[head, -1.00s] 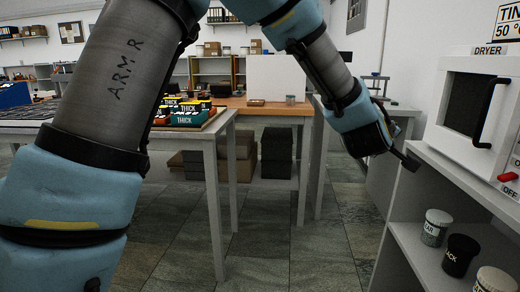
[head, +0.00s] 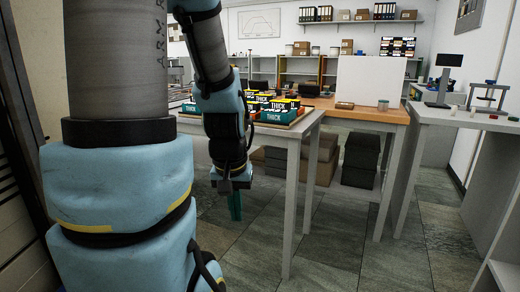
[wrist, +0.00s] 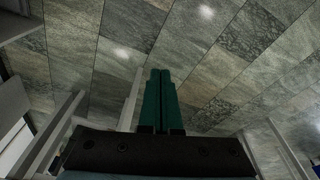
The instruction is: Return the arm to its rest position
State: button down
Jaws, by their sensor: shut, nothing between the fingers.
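My gripper (head: 235,205) hangs pointing down in the head view, in front of the near table's legs and above the floor. Its two green fingers (wrist: 160,98) lie side by side in the wrist view, shut with nothing between them. My arm is folded on the left side of the head view, with the forearm hanging down.
A white table (head: 290,135) carrying boxes marked THICK (head: 278,116) stands close behind my gripper. A wooden-topped table (head: 365,113) stands behind it. A white bench (head: 465,118) with small equipment is at the right. Tiled floor (head: 340,235) is clear in the middle.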

notch_tip(320, 180, up, 13)
jog(key=s+a+p, duration=0.1)
jog(key=p, duration=1.2)
jog(key=shift+a, duration=0.15)
jog(key=shift+f, duration=0.15)
dwell(0.9)
